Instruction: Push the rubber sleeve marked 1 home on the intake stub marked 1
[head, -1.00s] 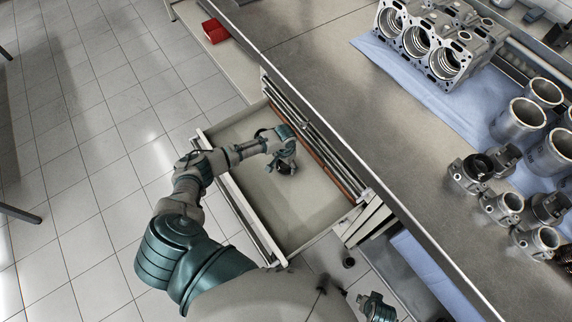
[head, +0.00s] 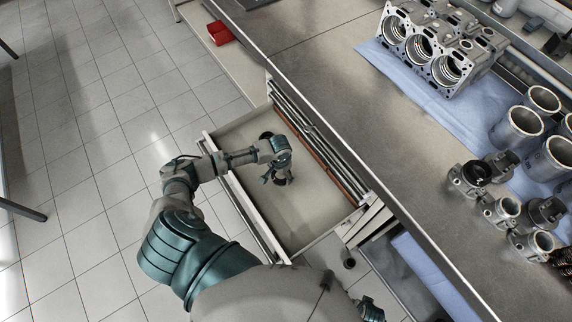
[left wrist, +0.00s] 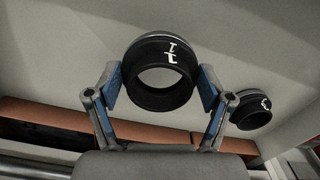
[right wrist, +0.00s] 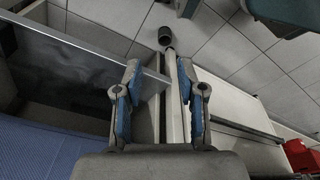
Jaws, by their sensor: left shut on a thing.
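A black rubber sleeve (left wrist: 163,88) with a white mark that looks like an upside-down 1 is between the blue pads of my left gripper (left wrist: 160,90) in the left wrist view. The gripper is shut on it. In the head view, my left gripper (head: 280,176) is low in the open drawer (head: 312,215). A second black sleeve (left wrist: 251,113) with an unclear mark lies to the right in the left wrist view. My right gripper (right wrist: 159,70) is open and empty. Cast parts with round stubs (head: 503,208) stand on the bench at right; their marks are not readable.
The steel bench (head: 390,140) carries an engine block (head: 435,48) and several metal cylinders (head: 520,122) on blue cloth. A small dark cylinder (head: 349,263) is on the floor near the drawer. A red bin (head: 222,32) stands at the back. The bench front is clear.

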